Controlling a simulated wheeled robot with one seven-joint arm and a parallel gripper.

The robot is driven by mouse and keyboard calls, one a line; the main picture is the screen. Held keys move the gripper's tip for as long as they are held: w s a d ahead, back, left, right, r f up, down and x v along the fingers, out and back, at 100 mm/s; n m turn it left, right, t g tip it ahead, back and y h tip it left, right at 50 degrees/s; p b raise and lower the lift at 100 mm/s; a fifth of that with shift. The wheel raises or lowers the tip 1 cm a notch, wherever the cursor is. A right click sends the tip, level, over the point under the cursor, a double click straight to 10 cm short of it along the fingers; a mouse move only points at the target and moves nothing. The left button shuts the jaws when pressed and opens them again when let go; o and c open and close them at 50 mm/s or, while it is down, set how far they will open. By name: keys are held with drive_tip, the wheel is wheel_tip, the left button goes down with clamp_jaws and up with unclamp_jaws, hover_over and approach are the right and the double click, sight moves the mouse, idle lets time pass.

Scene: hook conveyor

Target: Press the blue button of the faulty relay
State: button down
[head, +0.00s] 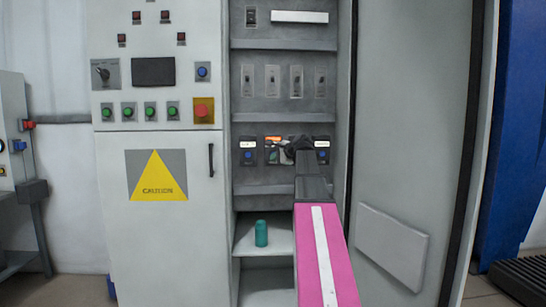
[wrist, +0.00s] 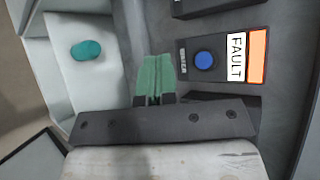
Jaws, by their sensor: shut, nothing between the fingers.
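The faulty relay (wrist: 222,56) shows in the wrist view as a dark box with a white FAULT label and an orange strip. Its round blue button (wrist: 204,60) is in clear view there. In the head view, the relay's orange strip (head: 272,138) shows in the middle of the relay row; its button is hidden or too small to tell. My gripper (wrist: 156,62) has green fingers, shut and empty, beside the relay and apart from the button in the picture. In the head view, my gripper (head: 272,156) is in front of the relay's lower part. Its distance from the panel is unclear.
Relays with white labels stand to the left (head: 248,152) and right (head: 321,151). A teal cylinder (head: 261,233) stands on the shelf below; it also shows in the wrist view (wrist: 86,50). The open cabinet door (head: 410,130) stands to the right of my arm.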

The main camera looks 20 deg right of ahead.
drive_tip(key=w+d, duration=0.2)
drive_tip(key=w, duration=0.6)
drive_tip(key=shift+w+d, duration=0.15)
drive_tip(key=shift+d, duration=0.05)
idle(1.9)
drive_tip(key=shift+w+d, duration=0.1)
drive_tip(key=shift+w, duration=0.3)
drive_tip(key=shift+w+d, duration=0.1)
drive_tip(key=shift+w, duration=0.35)
idle(0.7)
drive_tip(key=shift+s, duration=0.2)
drive_tip(key=shift+s+a, duration=0.2)
drive_tip(key=shift+s, duration=0.45)
drive_tip(key=s, duration=0.2)
drive_tip(key=s+a, duration=0.1)
drive_tip(key=s, duration=0.1)
drive_tip(key=shift+s+a, duration=0.2)
drive_tip(key=shift+s, duration=0.2)
